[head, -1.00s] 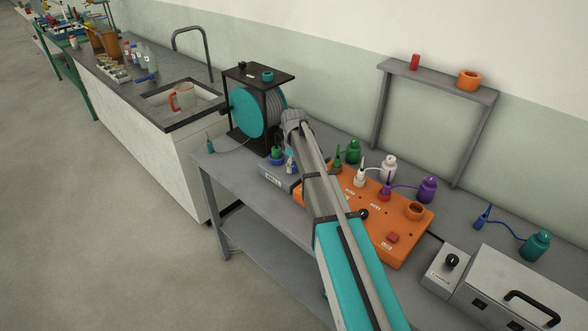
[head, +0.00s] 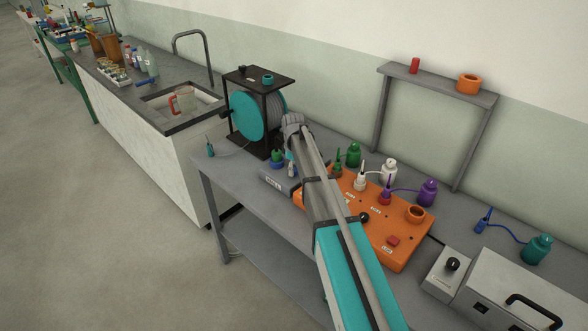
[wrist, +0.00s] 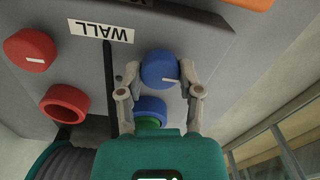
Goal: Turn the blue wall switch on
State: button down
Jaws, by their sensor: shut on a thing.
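The blue wall switch is a round blue knob (wrist: 158,66) with a white pointer mark, on the face of a grey box. In the wrist view, its mark points right and slightly down. My gripper (wrist: 163,78) has one finger on each side of the knob and is shut on it. A label reading WALL (wrist: 101,32) appears upside down beside the knob. In the head view, the grey box (head: 274,182) stands on the bench, partly hidden by my arm; the knob is hard to make out there.
A blue socket (wrist: 150,105) with a green plug sits close to the knob. A red knob (wrist: 30,48) and red socket (wrist: 64,103) are on the same box. A teal reel (head: 247,114) stands behind, and an orange panel (head: 395,251) lies to the right.

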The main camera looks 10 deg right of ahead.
jog(key=shift+m, duration=0.5)
jog(key=m, duration=0.7)
jog(key=shift+m, duration=0.4)
jog(key=m, duration=0.4)
jog(key=shift+m, duration=2.6)
jog(key=shift+c, duration=1.3)
grip_release()
